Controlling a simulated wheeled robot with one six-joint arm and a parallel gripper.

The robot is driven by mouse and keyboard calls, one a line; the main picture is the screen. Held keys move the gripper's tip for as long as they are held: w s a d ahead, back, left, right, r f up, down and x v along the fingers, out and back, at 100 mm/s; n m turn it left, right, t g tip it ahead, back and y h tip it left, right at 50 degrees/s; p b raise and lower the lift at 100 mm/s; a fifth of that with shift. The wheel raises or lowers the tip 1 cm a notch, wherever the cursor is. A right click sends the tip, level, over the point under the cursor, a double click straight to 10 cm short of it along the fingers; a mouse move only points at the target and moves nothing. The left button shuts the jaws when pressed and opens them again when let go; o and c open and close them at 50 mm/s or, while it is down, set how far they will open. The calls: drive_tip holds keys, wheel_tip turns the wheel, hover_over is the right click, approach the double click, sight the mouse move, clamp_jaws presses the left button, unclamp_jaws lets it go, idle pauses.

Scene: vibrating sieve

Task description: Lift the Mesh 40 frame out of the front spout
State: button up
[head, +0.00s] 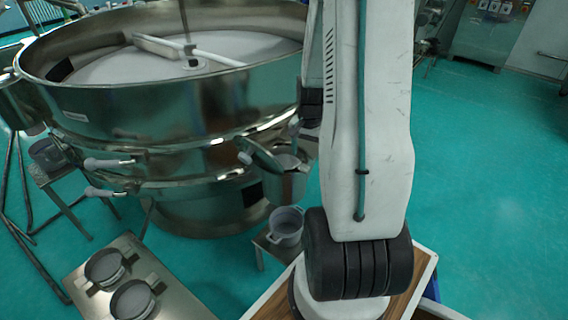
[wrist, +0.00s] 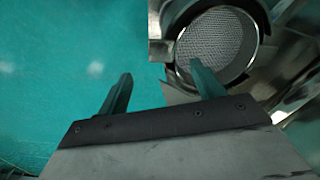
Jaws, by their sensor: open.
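The round Mesh 40 frame (wrist: 216,46) shows in the wrist view as a metal ring around a pale woven mesh. It sits in the mouth of the front spout, which shows in the head view (head: 290,183) at the sieve's front right. My gripper (wrist: 162,86) is open and empty. Its right finger overlaps the ring's lower edge in the picture, and its left finger is over bare floor. I cannot tell whether the right finger touches the ring. In the head view my arm hides most of the gripper, and the frame's label is not readable.
The large steel sieve (head: 200,98) fills the left and middle. A grey pot (head: 286,222) stands on a low stand below the spout. A metal table (head: 75,283) at lower left holds two round frames (head: 132,299). Green floor at right is clear.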

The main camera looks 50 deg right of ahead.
sight(305, 166)
drive_tip(key=f, duration=0.6)
drive_tip(key=shift+w+f, duration=0.2)
drive_tip(key=shift+f, duration=0.1)
drive_tip(key=c, duration=1.2)
